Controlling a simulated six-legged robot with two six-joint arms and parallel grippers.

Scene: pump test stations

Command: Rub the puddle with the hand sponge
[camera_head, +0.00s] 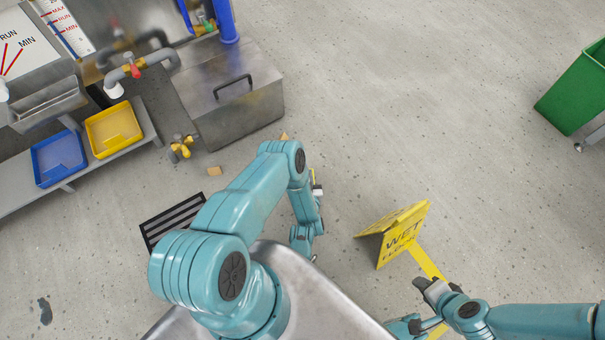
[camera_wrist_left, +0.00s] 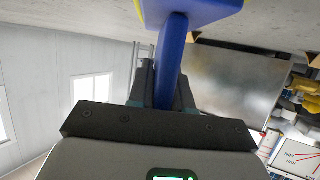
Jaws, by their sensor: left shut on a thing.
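In the left wrist view, my left gripper (camera_wrist_left: 166,88) is shut on the blue handle of the hand sponge (camera_wrist_left: 172,60). The sponge's blue head with a thin yellow edge is at the top of that view, partly cut off. In the head view my left forearm bends down beyond the elbow, and the gripper and sponge are mostly hidden behind the arm. My right gripper (camera_head: 428,290) is at the lower right, near the wet floor sign; its fingers are too small to judge. I cannot make out a clear puddle on the floor.
A yellow wet floor sign (camera_head: 401,236) stands right of my left arm. A black floor grate (camera_head: 151,231) lies left of it. A steel tank (camera_head: 238,115), a shelf with yellow (camera_head: 114,130) and blue (camera_head: 58,160) trays are upper left. A green bin (camera_head: 575,95) is far right. The upper middle floor is clear.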

